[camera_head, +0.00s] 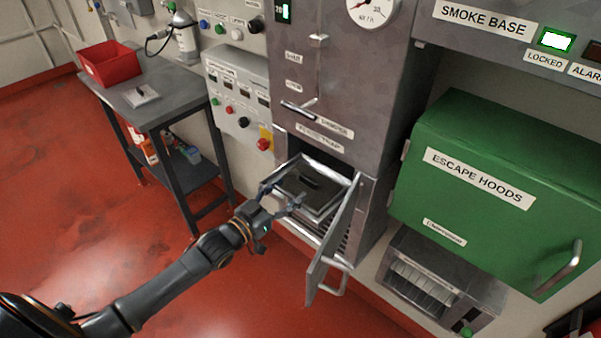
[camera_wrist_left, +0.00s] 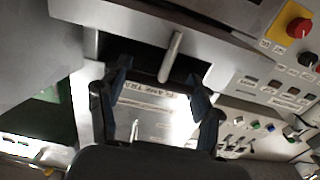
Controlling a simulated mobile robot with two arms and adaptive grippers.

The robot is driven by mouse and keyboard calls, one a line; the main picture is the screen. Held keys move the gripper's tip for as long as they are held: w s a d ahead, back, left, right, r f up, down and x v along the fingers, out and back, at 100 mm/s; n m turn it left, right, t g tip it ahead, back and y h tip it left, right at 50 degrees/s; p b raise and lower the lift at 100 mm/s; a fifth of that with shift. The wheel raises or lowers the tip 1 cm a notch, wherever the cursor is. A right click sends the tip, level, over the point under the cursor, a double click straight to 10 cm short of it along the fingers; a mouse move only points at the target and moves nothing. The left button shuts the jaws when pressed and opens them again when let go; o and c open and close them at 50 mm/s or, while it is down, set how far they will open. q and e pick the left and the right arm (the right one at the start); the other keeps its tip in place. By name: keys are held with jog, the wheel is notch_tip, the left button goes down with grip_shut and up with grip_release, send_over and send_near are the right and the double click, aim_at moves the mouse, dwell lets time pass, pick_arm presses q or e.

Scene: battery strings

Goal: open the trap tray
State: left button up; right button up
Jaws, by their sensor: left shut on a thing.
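The trap tray (camera_head: 322,212) is a grey metal tray with a dark inside, sticking partly out of the opening low in the tall metal cabinet. The trap door (camera_head: 338,235) stands swung open at its right, with a bar handle (camera_head: 333,287). In the left wrist view, the gripper (camera_wrist_left: 158,85) has one finger on each side of a bright labelled metal surface; the exact contact is hard to see. My right gripper is not in view.
A green escape hoods box (camera_head: 480,185) juts out at the right, above a slotted unit (camera_head: 432,283). A grey side table (camera_head: 165,85) with a red bin (camera_head: 108,64) stands at the left. The red floor in front is clear.

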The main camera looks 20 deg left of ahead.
pick_arm(q)
jog(key=shift+p+v, duration=0.4)
jog(key=shift+v, duration=1.1)
jog(key=o, duration=1.7)
jog(key=v, duration=1.2)
